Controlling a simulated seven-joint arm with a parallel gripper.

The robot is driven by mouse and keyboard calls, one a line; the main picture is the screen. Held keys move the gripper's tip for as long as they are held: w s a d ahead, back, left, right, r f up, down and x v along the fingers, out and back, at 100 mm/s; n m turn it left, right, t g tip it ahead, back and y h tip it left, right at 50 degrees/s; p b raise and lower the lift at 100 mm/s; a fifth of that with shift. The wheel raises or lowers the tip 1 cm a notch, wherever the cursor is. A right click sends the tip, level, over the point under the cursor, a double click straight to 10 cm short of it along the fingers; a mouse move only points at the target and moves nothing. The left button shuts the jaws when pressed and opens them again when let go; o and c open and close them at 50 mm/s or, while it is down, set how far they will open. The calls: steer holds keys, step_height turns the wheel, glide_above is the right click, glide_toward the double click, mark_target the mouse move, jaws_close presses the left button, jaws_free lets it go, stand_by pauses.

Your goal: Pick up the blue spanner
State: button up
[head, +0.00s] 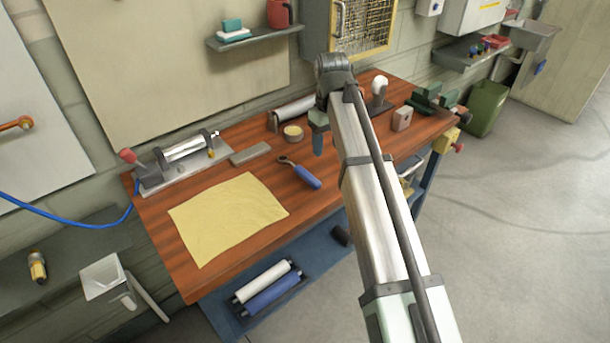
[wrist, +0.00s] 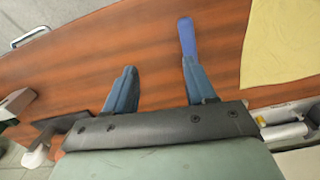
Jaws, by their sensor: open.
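The blue spanner (head: 308,178) lies on the wooden workbench, its blue handle toward the front edge and its grey head toward the back. In the wrist view its blue handle (wrist: 187,36) shows just beyond the tip of the right finger, and the rest of it is hidden behind that finger. My gripper (head: 318,152) points down above the bench, behind and to the right of the spanner in the head view. In the wrist view my gripper (wrist: 158,66) is open, with bare bench between its fingers. The spanner is not between them.
A yellow cloth (head: 228,215) lies left of the spanner. A grey block (head: 250,154), a round tin (head: 293,133) and a clamp fixture (head: 180,160) stand toward the back. A beige block (head: 402,118) and a green vise (head: 430,98) are at the right. Bare bench surrounds the spanner's front.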

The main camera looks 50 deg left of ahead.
step_height(320, 180, up, 4)
steer(key=f+n, duration=0.1)
glide_above(305, 172)
step_height(305, 172, down, 13)
steer(key=shift+f, duration=0.1)
stand_by(0.5)
steer(key=shift+c, duration=0.4)
jaws_close()
